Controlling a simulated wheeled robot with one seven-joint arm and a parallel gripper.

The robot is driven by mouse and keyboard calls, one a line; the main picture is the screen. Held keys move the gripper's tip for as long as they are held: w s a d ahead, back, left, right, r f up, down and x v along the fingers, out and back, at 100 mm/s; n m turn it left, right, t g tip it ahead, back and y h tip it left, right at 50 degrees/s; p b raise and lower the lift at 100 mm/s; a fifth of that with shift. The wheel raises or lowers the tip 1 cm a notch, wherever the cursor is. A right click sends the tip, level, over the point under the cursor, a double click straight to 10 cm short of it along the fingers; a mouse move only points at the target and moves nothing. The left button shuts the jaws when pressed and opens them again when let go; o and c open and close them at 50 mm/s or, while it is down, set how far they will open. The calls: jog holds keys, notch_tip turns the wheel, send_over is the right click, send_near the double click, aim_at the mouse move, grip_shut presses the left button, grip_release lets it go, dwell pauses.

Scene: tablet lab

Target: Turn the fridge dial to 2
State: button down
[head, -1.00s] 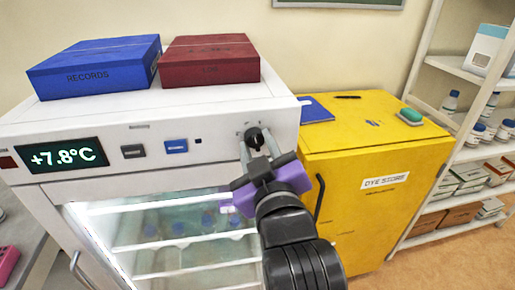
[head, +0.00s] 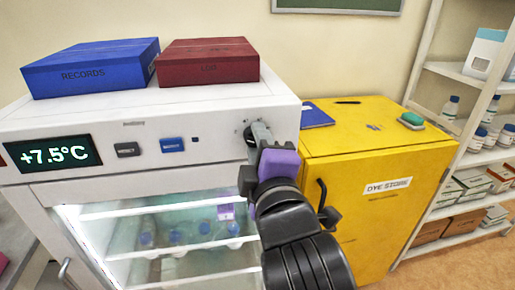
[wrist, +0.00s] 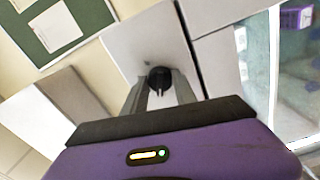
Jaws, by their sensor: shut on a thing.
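The white fridge (head: 90,118) has a lit display (head: 52,155) reading +7.5°C. Its round black dial (wrist: 159,80) shows in the wrist view between my fingertips, on the fridge's front panel. In the head view my gripper (head: 256,135) reaches the right end of that panel and hides most of the dial. In the wrist view my gripper (wrist: 159,88) is shut on the dial, one finger on each side. The number the dial points to is not readable.
A blue RECORDS box (head: 90,68) and a dark red box (head: 208,60) lie on top of the fridge. A yellow DYE STORE cabinet (head: 375,145) stands close at the right. A shelf unit (head: 440,150) is further right.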

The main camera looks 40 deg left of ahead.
jog(key=shift+n+b, duration=0.35)
jog(key=shift+n, duration=0.75)
jog(key=shift+s+a, duration=0.1)
jog(key=c, duration=1)
grip_release()
jog(key=b+v, duration=0.1)
jog(key=v, duration=0.6)
jog(key=shift+s+d+b, duration=0.2)
jog(key=shift+d+b, duration=0.15)
